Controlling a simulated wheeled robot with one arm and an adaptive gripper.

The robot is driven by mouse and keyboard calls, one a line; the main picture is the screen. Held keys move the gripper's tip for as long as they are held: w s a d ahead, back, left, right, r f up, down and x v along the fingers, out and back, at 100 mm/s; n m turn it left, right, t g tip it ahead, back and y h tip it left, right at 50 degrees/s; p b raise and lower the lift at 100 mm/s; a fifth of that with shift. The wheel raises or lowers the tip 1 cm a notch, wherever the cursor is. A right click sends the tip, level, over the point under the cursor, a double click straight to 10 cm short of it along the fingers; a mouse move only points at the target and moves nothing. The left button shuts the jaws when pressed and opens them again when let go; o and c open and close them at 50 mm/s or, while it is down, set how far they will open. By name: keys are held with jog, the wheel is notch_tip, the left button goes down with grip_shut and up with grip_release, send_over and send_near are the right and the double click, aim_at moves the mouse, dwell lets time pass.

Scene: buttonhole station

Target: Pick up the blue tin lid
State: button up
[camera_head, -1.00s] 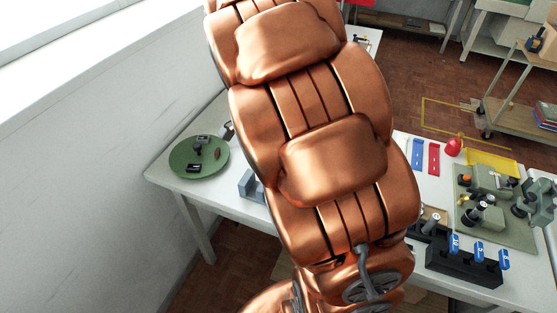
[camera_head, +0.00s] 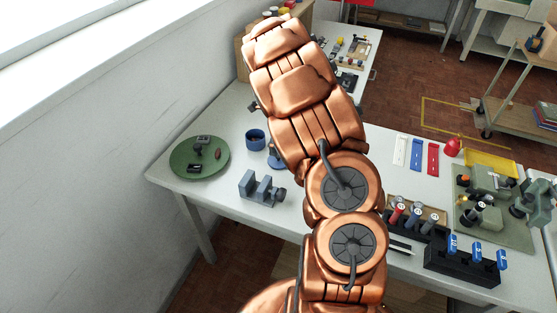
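A round blue tin (camera_head: 256,139), dark inside, stands on the white table just left of my copper arm. A low blue round piece (camera_head: 274,161), which looks like the blue tin lid, lies just in front and to the right of it, partly covered by my arm. My gripper is mostly or wholly hidden behind my arm. A small dark part sticks out at the arm's left edge above the tin; I cannot tell whether it is a finger. Whether the gripper is open or holds anything does not show.
A green round plate (camera_head: 184,163) with small items lies left. A grey vise-like block (camera_head: 259,190) stands in front of the tin. White, blue and red strips (camera_head: 416,155), a black rack (camera_head: 463,268) and a green fixture mat (camera_head: 515,232) are right. A wall borders the left.

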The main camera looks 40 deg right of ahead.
aim_at(279, 156)
jog(key=shift+a+f+p, duration=0.15)
jog(key=shift+f+p, duration=0.25)
jog(key=shift+f, duration=0.35)
jog(key=shift+a+f+p, duration=0.1)
jog(key=shift+f+p, duration=0.3)
jog(key=shift+f, duration=0.35)
jog(key=shift+f+p, duration=0.6)
jog(key=shift+f, duration=1.1)
jog(key=shift+c, duration=0.4)
jog(key=shift+a, duration=0.1)
jog(key=c, duration=1)
